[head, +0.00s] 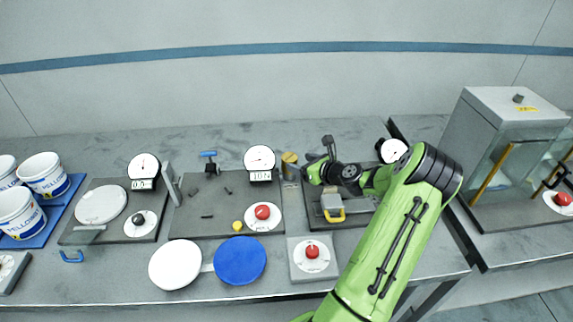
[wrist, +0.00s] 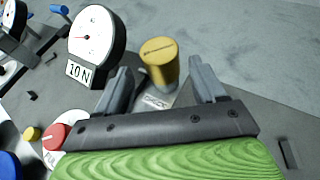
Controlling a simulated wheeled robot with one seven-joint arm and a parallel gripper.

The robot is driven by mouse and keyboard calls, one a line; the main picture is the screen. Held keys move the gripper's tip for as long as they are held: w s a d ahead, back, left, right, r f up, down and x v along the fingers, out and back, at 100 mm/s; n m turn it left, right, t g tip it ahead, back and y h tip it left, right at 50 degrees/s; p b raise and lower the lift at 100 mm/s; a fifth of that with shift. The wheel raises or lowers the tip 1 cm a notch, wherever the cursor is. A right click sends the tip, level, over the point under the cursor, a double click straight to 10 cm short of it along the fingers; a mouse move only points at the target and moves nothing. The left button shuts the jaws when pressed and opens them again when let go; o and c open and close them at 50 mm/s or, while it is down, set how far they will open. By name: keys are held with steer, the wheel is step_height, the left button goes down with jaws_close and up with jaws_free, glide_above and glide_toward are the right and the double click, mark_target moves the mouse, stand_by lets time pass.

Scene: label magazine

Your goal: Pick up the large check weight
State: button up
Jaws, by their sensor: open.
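The large check weight looks to be the brass cylinder (wrist: 160,58) with a slotted top, upright at the back of the bench. It also shows in the head view (head: 289,159), just right of the 10 N dial. My gripper (wrist: 162,88) is open and empty. In the wrist view its two grey fingers point toward the cylinder, one on each side in the picture, with the cylinder beyond them. In the head view my gripper (head: 309,170) is just right of the cylinder. I cannot tell whether any finger touches it.
The 10 N dial (head: 260,159) stands close left of the cylinder. A red button (head: 262,212) and a small yellow knob (head: 238,225) are nearer the front. White tubs (head: 43,175) stand far left.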

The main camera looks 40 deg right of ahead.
mark_target(294, 161)
steer(key=x, duration=0.7)
steer(key=shift+f, duration=0.3)
steer(key=shift+r, duration=0.1)
steer(key=shift+c, duration=1)
jaws_close()
steer(key=shift+r, duration=0.15)
